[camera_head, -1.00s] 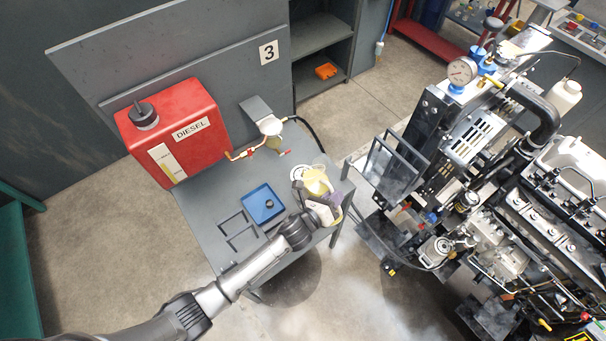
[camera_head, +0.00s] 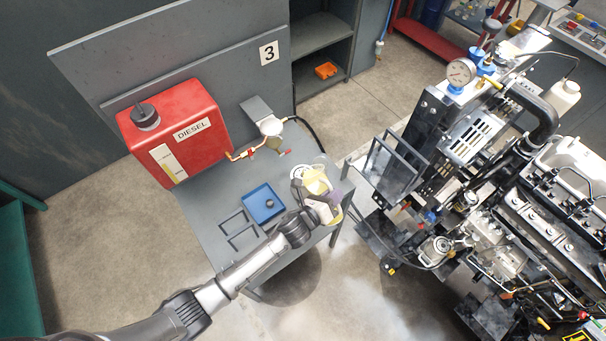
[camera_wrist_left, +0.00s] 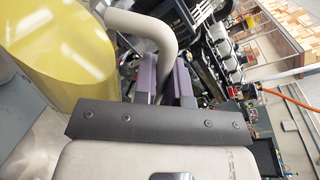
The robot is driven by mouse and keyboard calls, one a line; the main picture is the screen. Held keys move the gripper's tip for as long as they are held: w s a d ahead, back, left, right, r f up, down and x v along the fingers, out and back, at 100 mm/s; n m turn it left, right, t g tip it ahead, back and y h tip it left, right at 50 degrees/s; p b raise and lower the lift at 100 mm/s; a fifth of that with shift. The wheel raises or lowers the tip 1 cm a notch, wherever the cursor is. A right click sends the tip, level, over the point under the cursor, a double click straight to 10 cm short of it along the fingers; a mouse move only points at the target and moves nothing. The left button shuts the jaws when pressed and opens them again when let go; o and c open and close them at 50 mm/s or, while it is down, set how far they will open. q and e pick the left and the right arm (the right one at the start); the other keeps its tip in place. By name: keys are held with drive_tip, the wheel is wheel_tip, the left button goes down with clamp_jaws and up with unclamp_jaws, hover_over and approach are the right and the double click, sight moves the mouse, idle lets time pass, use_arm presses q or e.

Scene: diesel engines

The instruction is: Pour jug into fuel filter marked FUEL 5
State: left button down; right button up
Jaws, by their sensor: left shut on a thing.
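A clear jug (camera_head: 315,180) of pale yellow liquid is at the right edge of the grey bench, above or on its corner; I cannot tell which. In the left wrist view, its yellow body (camera_wrist_left: 62,55) fills the upper left. My left gripper (camera_head: 327,209) is shut on its beige handle (camera_wrist_left: 150,28), with purple finger pads (camera_wrist_left: 163,82) around the handle. The jug looks roughly upright in the head view. I cannot read a FUEL 5 mark anywhere, so I cannot tell which part is that filter. My right gripper is not in view.
A red tank (camera_head: 176,131) marked DIESEL stands on the grey bench (camera_head: 205,217), with a tap and bowl (camera_head: 271,127) beside it. A blue tray (camera_head: 263,203) lies near the jug. The engine (camera_head: 545,220) stands to the right, across a floor gap, behind a black frame (camera_head: 392,167).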

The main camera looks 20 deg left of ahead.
use_arm(q)
drive_tip(key=shift+w+r, duration=0.1)
drive_tip(key=shift+r, duration=0.1)
drive_tip(key=shift+a+r+p, duration=0.1)
drive_tip(key=shift+r+p, duration=0.1)
drive_tip(key=shift+p, duration=0.1)
idle(0.7)
drive_tip(key=shift+w+a+r+n, duration=0.1)
drive_tip(key=shift+r+n, duration=0.05)
drive_tip(key=shift+n, duration=0.25)
idle(0.4)
drive_tip(key=shift+p, duration=0.35)
idle(0.3)
drive_tip(key=shift+w+a+r+n, duration=0.1)
drive_tip(key=shift+a+n, duration=0.05)
drive_tip(key=shift+n, duration=0.15)
idle(0.5)
idle(0.7)
drive_tip(key=shift+a, duration=0.1)
idle(0.8)
drive_tip(key=shift+w+r+n+p, duration=0.1)
drive_tip(key=shift+n+p, duration=0.2)
drive_tip(key=shift+p, duration=0.05)
idle(0.6)
drive_tip(key=shift+a, duration=0.1)
idle(0.4)
